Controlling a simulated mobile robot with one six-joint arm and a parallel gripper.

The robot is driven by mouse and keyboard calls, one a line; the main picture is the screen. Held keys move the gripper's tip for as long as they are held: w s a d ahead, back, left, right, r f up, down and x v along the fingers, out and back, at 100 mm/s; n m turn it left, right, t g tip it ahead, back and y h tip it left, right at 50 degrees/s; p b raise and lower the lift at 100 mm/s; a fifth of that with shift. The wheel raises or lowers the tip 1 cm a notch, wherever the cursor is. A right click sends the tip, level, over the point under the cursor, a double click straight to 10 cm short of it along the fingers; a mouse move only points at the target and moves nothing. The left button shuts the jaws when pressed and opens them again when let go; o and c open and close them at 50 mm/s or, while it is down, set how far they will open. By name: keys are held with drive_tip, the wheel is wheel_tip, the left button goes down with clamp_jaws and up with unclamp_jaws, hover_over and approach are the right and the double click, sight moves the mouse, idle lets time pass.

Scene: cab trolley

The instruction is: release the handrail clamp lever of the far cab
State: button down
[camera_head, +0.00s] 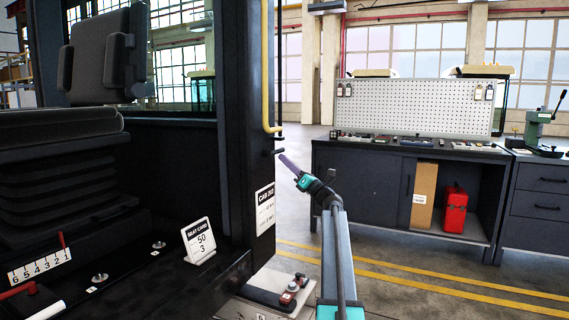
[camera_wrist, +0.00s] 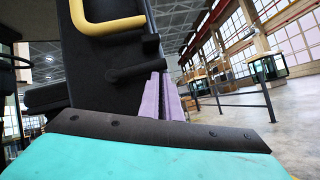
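A dark clamp lever (camera_head: 279,151) sticks out from the cab pillar (camera_head: 248,110), just below the lower end of the yellow handrail (camera_head: 267,65). In the wrist view the lever (camera_wrist: 137,70) is a short black bar with a rounded end, below the yellow handrail (camera_wrist: 108,24). My gripper (camera_head: 284,157) has purple fingers, and their tips are close to the lever's outer end. In the wrist view the fingers (camera_wrist: 163,82) lie side by side and look shut, with nothing seen between them. I cannot tell whether they touch the lever.
A cab sign (camera_head: 265,208) is on the pillar. A seat card (camera_head: 200,240) stands on the cab floor, near the seat (camera_head: 60,150).

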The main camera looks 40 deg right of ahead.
drive_tip(key=shift+d+r, duration=0.15)
drive_tip(key=shift+r, duration=0.35)
drive_tip(key=shift+f, duration=0.1)
drive_tip(key=s+d+f, duration=0.3)
drive_tip(key=s+f, duration=0.5)
drive_tip(key=f, duration=0.2)
drive_tip(key=shift+s+f+b, duration=0.15)
drive_tip(key=shift+s+b, duration=0.1)
drive_tip(key=shift+b, duration=0.2)
drive_tip(key=shift+d, duration=0.1)
